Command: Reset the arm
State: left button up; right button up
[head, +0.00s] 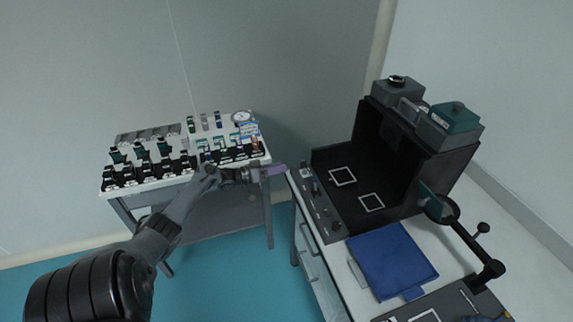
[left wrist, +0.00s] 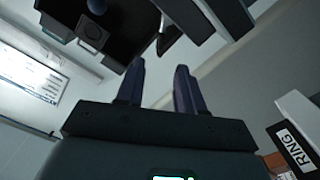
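My left arm (head: 160,235) reaches in from the lower left in the head view. Its gripper (head: 276,170) is in the gap between the white parts table and the bench with the black hooded station, pointing right. In the left wrist view the two dark fingers (left wrist: 159,68) stand apart with nothing between them, so the gripper is open and empty. My right gripper cannot be made out in either view.
The white table (head: 183,180) at left carries several small black holders and optics. The black hooded station (head: 345,195) and a blue pad (head: 392,262) are on the right bench. A label reading RING (left wrist: 296,145) is at the wrist view's right. Teal floor shows between.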

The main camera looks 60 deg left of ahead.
pick_arm(q)
jog(key=shift+s, duration=0.35)
